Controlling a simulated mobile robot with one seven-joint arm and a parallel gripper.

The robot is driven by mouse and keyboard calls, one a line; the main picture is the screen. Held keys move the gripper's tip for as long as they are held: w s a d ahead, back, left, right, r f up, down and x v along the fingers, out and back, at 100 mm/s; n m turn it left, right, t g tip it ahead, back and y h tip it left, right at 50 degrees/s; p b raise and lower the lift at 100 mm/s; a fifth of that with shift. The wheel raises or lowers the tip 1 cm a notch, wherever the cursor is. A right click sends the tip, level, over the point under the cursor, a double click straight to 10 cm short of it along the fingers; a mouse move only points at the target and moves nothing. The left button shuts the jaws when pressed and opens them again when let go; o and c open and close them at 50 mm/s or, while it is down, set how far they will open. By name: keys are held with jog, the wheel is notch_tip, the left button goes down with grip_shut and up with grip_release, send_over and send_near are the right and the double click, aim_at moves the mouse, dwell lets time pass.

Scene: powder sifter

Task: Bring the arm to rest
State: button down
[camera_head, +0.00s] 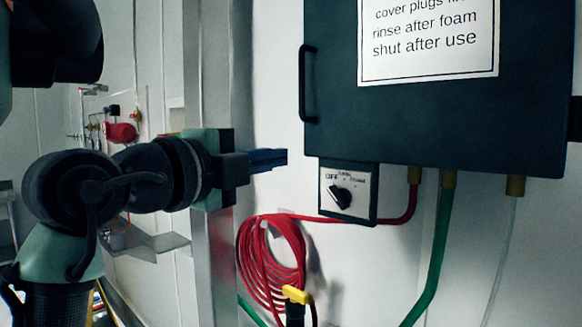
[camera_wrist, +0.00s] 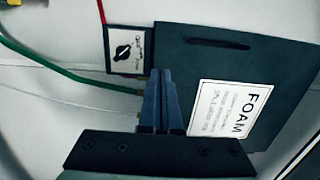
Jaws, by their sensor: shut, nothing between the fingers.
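My gripper (camera_head: 284,157) is stretched out to the right in the head view, its dark blue fingers together and empty. The fingertips are close to the lower left of a dark cabinet (camera_head: 450,135), above a small switch box with a black knob (camera_head: 341,197). I cannot tell whether they touch anything. In the wrist view the closed fingers (camera_wrist: 160,75) point up the picture, between the switch box (camera_wrist: 125,50) and the cabinet's sign (camera_wrist: 228,109).
The cabinet has a black handle (camera_head: 308,84) on its left edge. A coiled red hose (camera_head: 272,258) hangs below my gripper, with a yellow-topped fitting (camera_head: 295,294) near it. A green hose (camera_head: 435,250) and a clear tube (camera_head: 500,250) drop from the cabinet. A metal post (camera_head: 213,255) stands behind my wrist.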

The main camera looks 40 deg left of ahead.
jog(key=w+d+r+n+t+h, duration=0.15)
jog(key=d+n, duration=0.25)
jog(key=d, duration=0.5)
jog(key=w+d+r+n+t, duration=0.1)
jog(key=d+n+t, duration=0.2)
jog(key=d, duration=0.6)
jog(key=s+d+r+n+t, duration=0.2)
jog(key=s+d+n+t, duration=0.3)
jog(key=s+d+n, duration=0.5)
jog(key=d, duration=0.4)
